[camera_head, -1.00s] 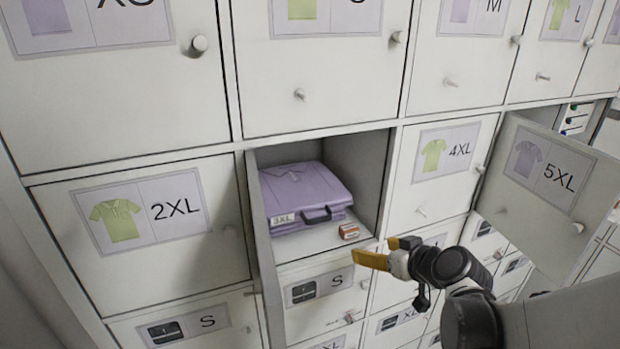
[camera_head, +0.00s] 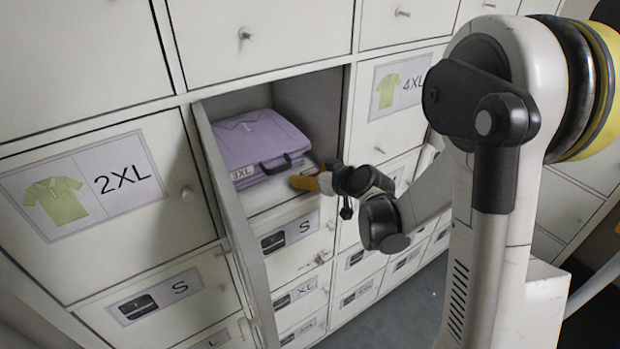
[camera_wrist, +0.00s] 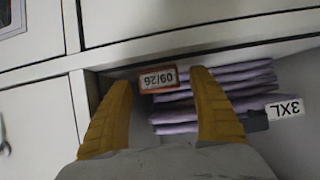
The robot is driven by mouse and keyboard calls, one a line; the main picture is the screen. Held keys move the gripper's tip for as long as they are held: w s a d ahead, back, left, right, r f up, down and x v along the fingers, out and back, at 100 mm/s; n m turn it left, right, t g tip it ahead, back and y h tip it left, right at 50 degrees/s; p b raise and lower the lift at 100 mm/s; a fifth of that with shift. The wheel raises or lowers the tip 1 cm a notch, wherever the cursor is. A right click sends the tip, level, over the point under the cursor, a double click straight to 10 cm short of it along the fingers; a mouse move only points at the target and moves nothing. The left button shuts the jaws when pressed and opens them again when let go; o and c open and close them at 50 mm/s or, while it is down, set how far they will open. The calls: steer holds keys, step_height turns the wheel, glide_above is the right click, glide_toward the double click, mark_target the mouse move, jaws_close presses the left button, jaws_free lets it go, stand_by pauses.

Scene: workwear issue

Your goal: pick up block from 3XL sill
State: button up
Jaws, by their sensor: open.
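The block (camera_wrist: 158,80) is small, with an orange edge and a white face marked 09/26, upside down in the wrist view. It lies at the front of the 3XL compartment, beside the folded lilac shirts (camera_wrist: 215,85). My gripper (camera_wrist: 161,84) is open. Its two yellow fingers show one on each side of the block, with gaps on both sides, so it is not gripped. In the head view my gripper (camera_head: 316,181) is at the compartment's front right, and the block is hard to separate from the fingers there.
The lilac shirt stack (camera_head: 262,143) with a 3XL tag fills the compartment's left and middle. The open compartment door (camera_head: 232,215) hangs at its left. Shut doors marked 2XL (camera_head: 100,185) and 4XL (camera_head: 398,88) flank it. The compartment's right wall is near my gripper.

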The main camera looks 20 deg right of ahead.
steer(key=shift+w, duration=0.1)
steer(key=c, duration=1)
steer(key=shift+c, duration=0.2)
steer(key=shift+c, duration=0.2)
